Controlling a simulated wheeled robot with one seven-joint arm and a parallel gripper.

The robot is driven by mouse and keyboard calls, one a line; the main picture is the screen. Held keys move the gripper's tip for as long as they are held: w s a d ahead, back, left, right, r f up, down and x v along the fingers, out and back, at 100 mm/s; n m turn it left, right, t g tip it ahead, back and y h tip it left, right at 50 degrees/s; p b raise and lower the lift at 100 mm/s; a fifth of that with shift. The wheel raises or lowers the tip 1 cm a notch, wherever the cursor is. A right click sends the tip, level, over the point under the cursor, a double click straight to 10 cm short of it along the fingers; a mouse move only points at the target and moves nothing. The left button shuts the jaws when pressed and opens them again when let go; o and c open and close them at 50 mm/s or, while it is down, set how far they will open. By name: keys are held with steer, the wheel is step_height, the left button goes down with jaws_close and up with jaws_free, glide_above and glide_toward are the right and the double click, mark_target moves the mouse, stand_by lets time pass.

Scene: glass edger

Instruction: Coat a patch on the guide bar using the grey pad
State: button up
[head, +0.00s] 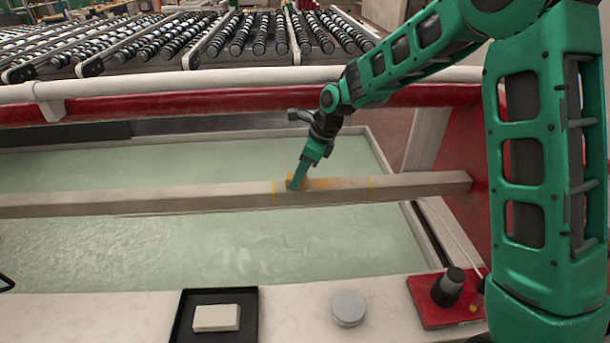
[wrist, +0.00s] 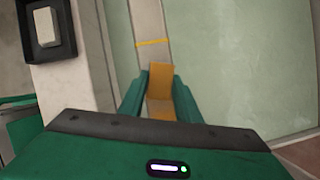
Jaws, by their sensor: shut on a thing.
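The guide bar (head: 120,198) is a long pale beam crossing above a greenish trough. Two thin yellow lines mark off a stretch near its right part, and an uneven orange-brown smear (head: 330,183) covers some of the top between them. My gripper (head: 295,184) is down at the left end of this stretch, shut on an orange-tan block (wrist: 160,78). The block is at the bar's top; exact contact is hidden by the fingers. A pale grey-white pad (head: 217,317) lies in a black tray (head: 182,325) on the front ledge; it also shows in the wrist view (wrist: 45,28).
A round grey lid (head: 348,308) sits on the front ledge. A red plate with a black knob (head: 448,287) is at its right. A red rail (head: 420,96) and rollers (head: 240,40) lie behind the trough.

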mark_target(362, 181)
steer(key=shift+a, duration=2.35)
steer(key=shift+d, duration=0.1)
steer(key=shift+d, duration=12.25)
steer(key=shift+r, duration=3)
steer(key=shift+r, duration=1.5)
